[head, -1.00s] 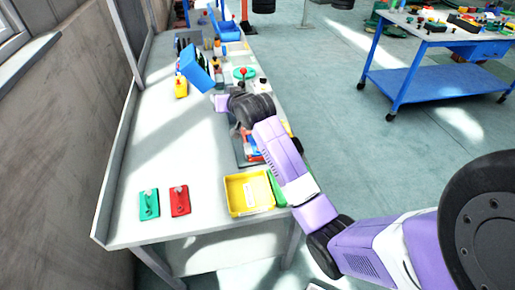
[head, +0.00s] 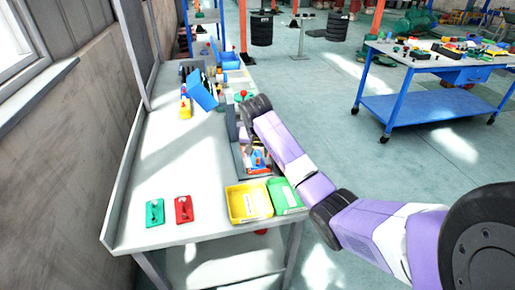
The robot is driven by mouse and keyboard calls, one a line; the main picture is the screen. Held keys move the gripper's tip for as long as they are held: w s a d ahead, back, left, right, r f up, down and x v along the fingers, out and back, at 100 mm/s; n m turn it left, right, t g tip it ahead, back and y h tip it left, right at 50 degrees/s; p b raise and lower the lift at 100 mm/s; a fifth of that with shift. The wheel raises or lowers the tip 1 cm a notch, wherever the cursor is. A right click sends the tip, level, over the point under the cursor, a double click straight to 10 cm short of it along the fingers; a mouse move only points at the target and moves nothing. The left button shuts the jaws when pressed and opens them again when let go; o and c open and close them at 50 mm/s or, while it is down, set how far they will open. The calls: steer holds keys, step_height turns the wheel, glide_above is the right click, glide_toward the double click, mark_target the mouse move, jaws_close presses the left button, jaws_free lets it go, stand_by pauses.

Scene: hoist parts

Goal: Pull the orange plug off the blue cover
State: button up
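Small blue and orange-red parts (head: 258,158) lie in a grey tray (head: 238,165) on the bench, just left of my arm. They are too small and partly covered for me to tell the blue cover from the orange plug. My arm reaches over the tray's right side, and its dark wrist joint is above the far end. A pale piece below the wrist, probably my gripper (head: 244,134), is over the far part of the tray. Its fingers are not clear, and I cannot tell whether it holds anything.
A yellow bin (head: 249,203) and a green bin (head: 285,196) stand at the near right edge. A green plate (head: 155,212) and a red plate (head: 184,209) lie near left. A tilted blue bin (head: 203,91) stands farther back. The bench's left middle is clear.

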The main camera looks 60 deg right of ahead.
mark_target(258, 158)
steer(key=shift+x, duration=2.35)
steer(key=shift+r, duration=0.1)
jaws_close()
